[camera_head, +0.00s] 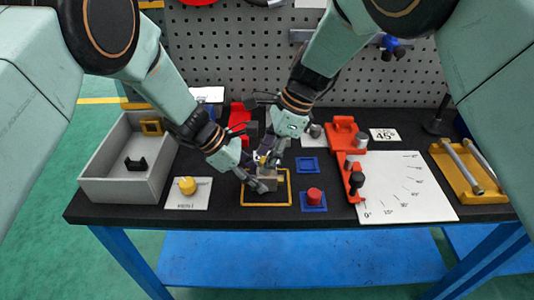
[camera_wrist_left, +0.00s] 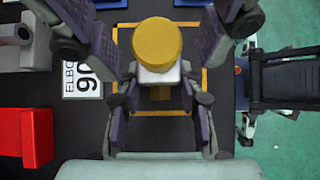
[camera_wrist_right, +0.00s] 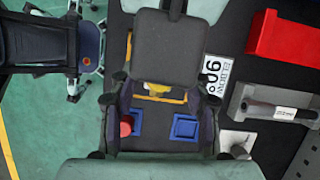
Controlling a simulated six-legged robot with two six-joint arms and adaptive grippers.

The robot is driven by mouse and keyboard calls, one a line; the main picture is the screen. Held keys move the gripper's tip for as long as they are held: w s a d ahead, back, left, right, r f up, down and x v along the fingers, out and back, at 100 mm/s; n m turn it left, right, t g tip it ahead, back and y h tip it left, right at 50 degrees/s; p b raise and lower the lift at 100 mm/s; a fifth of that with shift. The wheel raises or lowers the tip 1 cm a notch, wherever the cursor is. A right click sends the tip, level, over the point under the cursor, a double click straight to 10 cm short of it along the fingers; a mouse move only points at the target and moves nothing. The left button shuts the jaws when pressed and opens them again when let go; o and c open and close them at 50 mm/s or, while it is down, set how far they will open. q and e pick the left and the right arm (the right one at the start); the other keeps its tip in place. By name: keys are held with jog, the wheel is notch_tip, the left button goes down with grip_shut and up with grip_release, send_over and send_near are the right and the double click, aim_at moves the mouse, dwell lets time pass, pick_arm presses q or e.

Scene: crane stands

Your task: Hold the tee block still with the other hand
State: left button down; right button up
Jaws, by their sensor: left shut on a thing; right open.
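The tee block, a grey-white fitting (camera_head: 267,178), stands over the yellow square outline (camera_head: 290,190) near the table's front. In the left wrist view its pale body (camera_wrist_left: 158,75) shows under a round yellow cap (camera_wrist_left: 157,42). My left gripper (camera_head: 258,181) is shut on the block; it also shows in the left wrist view (camera_wrist_left: 160,95). My right gripper (camera_head: 270,157) is open just above and behind it. In the right wrist view my right fingers (camera_wrist_right: 162,120) are wide apart, with a yellow-and-white part (camera_wrist_right: 157,87) partly hidden beyond them. Contact with the right fingers cannot be told.
A red cylinder (camera_head: 314,196) stands on a blue square at right; another blue square (camera_head: 307,166) lies behind. A grey bin (camera_head: 128,192) and a yellow knob (camera_head: 187,185) are left. An orange fixture (camera_head: 344,136) and white angle sheet (camera_head: 410,190) are right.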

jog(key=shift+s+a+r+m+t, duration=0.1)
jog(key=shift+m+t, duration=0.2)
jog(key=shift+m, duration=0.4)
jog(key=shift+a, duration=0.2)
grip_shut()
jog(key=shift+r, duration=0.25)
dwell(0.9)
